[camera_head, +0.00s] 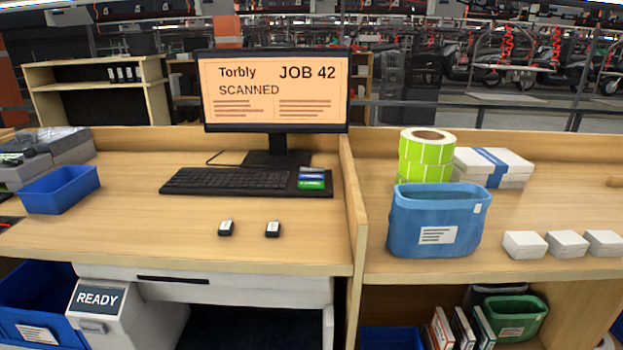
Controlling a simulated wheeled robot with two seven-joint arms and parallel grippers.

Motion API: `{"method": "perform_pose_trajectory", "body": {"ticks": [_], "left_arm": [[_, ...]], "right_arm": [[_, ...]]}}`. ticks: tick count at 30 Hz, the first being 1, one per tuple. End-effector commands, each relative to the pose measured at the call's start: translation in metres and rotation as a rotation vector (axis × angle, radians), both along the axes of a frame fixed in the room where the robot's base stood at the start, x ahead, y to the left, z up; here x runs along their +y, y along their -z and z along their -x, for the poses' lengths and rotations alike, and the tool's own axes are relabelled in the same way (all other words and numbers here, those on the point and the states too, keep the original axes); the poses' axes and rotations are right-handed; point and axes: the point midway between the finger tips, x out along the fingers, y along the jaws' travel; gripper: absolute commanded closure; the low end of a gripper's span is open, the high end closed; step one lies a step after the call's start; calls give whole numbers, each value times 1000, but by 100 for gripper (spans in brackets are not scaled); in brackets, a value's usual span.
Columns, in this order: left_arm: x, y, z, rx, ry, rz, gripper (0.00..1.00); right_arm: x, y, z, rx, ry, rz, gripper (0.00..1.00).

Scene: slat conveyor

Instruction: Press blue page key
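The blue key (311,178) is on the right end of the black keyboard (228,180), on the left desk. It lies between a green key (311,185) in front and a greyish key (311,170) behind. The lettering on the keys is too small to read. The monitor (275,92) behind the keyboard shows "Torbly", "JOB 42" and "SCANNED" on an orange page. Neither of my grippers shows in the head view, and nothing covers the keys.
A blue tray (60,189) stands at the left. A wooden divider (352,200) separates the right desk, with a blue bin (437,222), green label rolls (425,157) and white boxes (525,244).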

Motion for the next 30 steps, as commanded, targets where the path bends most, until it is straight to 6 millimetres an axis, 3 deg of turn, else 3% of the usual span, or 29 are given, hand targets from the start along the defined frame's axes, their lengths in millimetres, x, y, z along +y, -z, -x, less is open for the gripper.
{"method": "perform_pose_trajectory", "body": {"ticks": [1, 5, 6, 30], "left_arm": [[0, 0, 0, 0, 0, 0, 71], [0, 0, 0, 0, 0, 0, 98], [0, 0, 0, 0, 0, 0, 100], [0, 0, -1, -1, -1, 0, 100]], "right_arm": [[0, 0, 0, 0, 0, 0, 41], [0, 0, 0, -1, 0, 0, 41], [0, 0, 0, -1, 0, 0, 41], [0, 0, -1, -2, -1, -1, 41]]}}
